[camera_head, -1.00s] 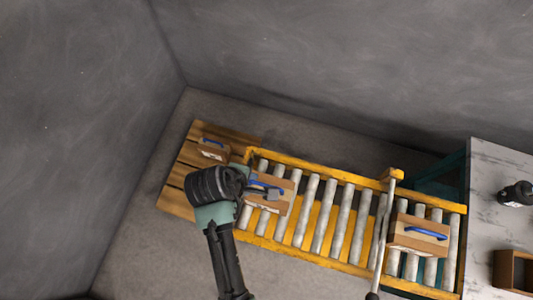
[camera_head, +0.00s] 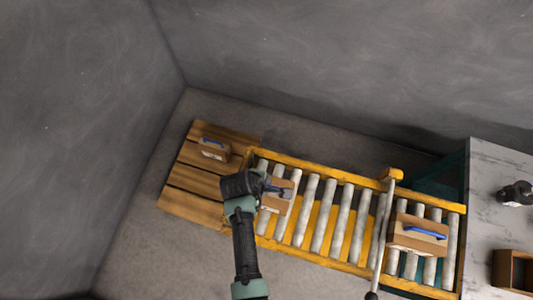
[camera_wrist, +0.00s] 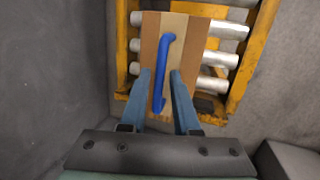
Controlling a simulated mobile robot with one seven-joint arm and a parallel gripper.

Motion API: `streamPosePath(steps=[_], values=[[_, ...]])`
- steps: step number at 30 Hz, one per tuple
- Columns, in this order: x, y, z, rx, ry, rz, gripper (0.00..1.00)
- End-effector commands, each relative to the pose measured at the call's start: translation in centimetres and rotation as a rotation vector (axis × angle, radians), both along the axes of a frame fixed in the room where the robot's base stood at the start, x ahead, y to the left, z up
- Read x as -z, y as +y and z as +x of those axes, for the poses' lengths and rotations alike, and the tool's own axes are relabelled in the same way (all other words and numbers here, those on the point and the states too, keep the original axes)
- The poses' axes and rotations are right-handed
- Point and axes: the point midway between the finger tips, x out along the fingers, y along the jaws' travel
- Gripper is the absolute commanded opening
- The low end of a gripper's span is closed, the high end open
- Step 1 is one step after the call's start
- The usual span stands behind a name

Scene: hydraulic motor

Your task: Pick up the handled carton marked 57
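A brown carton with a blue handle (camera_head: 283,203) sits on the left part of the roller conveyor, partly hidden by my arm. In the wrist view this carton (camera_wrist: 190,42) lies ahead, striped in brown tones, with its blue handle (camera_wrist: 161,70) running lengthwise. My gripper (camera_wrist: 161,73) is open, and the lower part of the handle shows between its two fingers. I cannot tell whether the fingers touch it. In the head view my gripper (camera_head: 277,189) is over this carton. Similar cartons are on the pallet (camera_head: 214,149) and the conveyor's right end (camera_head: 418,234). I cannot read any number.
The yellow-framed roller conveyor (camera_head: 325,174) has bare rollers between its two cartons. A post (camera_head: 383,238) crosses it near the right carton. The wooden pallet (camera_head: 190,180) adjoins its left end. A marble-topped table (camera_head: 487,165) stands at the right.

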Motion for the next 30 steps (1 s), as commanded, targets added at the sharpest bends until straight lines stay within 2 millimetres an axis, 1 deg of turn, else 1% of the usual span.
streamPosePath(steps=[1,5,13,18,30], values=[[0.65,-0.10,0.22,-0.001,0.000,0.000,0.30],[1.47,-0.26,0.39,0.000,-0.001,0.001,0.30],[1.57,-0.27,0.43,-0.001,-0.001,0.002,0.30],[1.57,-0.27,0.42,-0.001,-0.001,0.002,0.00],[1.56,-0.26,0.42,-0.001,-0.001,0.000,0.00]])
